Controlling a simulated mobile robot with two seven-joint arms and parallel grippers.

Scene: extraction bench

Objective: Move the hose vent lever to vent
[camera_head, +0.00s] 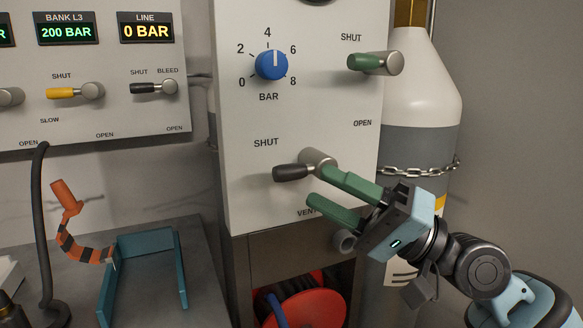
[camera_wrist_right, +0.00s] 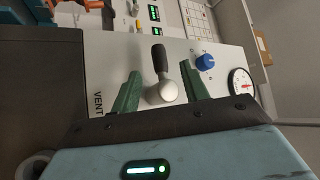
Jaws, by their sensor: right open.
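The hose vent lever (camera_head: 293,173) has a black grip and a round metal hub on the light grey panel. Its grip points left, just below the SHUT label (camera_head: 266,142); the VENT label (camera_head: 306,212) is lower down. My right gripper (camera_head: 317,187) has green fingers and is open, coming in from the lower right. In the head view its upper finger overlaps the hub's edge and its lower finger is below the lever. In the right wrist view the lever (camera_wrist_right: 161,60) shows between the spread fingers (camera_wrist_right: 161,72); contact cannot be told. My left gripper is not in view.
Above are a blue pressure knob (camera_head: 271,65) and a green-handled lever (camera_head: 364,62). A chained cylinder (camera_head: 420,90) stands right of the panel. A red hose reel (camera_head: 312,308) is below.

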